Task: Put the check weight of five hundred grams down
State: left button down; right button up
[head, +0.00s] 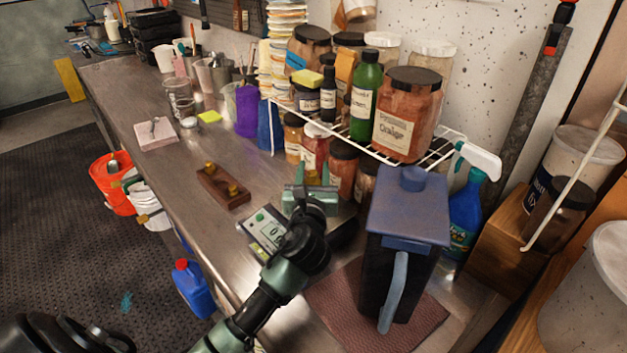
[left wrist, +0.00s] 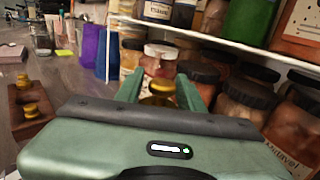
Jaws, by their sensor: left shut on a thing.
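My left gripper (head: 312,179) is shut on a small brass weight (head: 312,178), which also shows between its green fingers in the left wrist view (left wrist: 158,90). It is above the steel bench in front of the wire rack; the gap below the weight is hidden. A wooden weight block (head: 222,187) with brass weights in it lies to the left, and also shows in the left wrist view (left wrist: 26,110). A scale (head: 264,232) with a lit display is partly hidden behind my left wrist. My right gripper is not in view.
A dark lidded container (head: 405,220) with a blue handle stands on a brown mat (head: 335,300) at the right. Jars crowd the white wire rack (head: 440,150) and the bench below. A purple container (head: 246,110) stands farther back.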

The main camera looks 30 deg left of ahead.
pick_arm(q)
jog(key=shift+f, duration=1.05)
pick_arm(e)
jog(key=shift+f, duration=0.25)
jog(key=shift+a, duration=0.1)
pick_arm(q)
jog(key=shift+f, duration=0.15)
jog(key=c, duration=1.1)
grip_release()
jog(key=shift+f, duration=0.1)
jog(key=shift+o, duration=1.1)
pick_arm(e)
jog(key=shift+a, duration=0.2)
